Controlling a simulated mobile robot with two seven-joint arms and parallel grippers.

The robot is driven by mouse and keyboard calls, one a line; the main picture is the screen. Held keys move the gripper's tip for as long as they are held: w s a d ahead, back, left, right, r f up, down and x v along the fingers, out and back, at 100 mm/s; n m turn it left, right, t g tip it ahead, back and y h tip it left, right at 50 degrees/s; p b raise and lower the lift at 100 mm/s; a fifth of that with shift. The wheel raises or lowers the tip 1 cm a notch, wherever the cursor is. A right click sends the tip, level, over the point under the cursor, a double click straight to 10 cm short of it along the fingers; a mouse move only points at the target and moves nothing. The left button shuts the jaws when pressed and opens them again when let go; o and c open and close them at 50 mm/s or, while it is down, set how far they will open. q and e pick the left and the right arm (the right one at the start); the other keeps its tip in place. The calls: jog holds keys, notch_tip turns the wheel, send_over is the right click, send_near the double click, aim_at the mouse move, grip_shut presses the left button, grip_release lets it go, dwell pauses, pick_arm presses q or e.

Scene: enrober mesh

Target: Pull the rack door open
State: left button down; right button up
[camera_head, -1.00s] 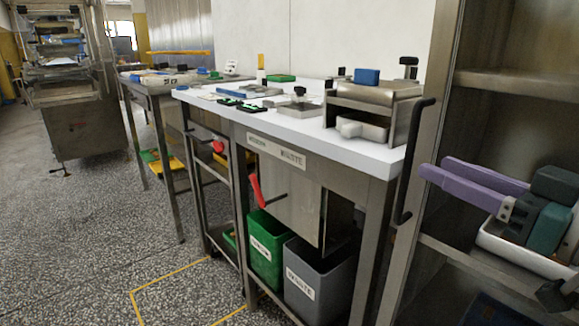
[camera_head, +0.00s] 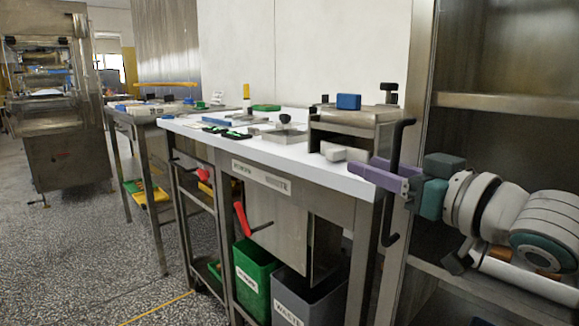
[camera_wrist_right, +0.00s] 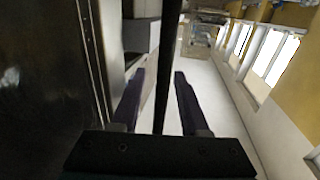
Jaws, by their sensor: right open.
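The rack door's black handle (camera_head: 393,190) is a tall bar with bent ends, in front of a narrow metal upright (camera_head: 420,120) at the rack's left edge. My right gripper (camera_head: 376,175), with purple fingers, reaches in from the right to the handle's middle height. In the right wrist view the black handle (camera_wrist_right: 168,70) runs between the two separated fingers of my right gripper (camera_wrist_right: 160,78), with gaps on both sides. The gripper is open around the bar. The door panel itself is hard to make out. My left gripper is not in view.
A white-topped table (camera_head: 330,176) with a metal device (camera_head: 355,128) stands just left of the handle. Rack shelves (camera_head: 510,105) are at the right. Green (camera_head: 252,275) and grey (camera_head: 305,300) bins stand under the table. The floor at left is clear.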

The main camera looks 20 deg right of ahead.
grip_shut()
dwell(1.4)
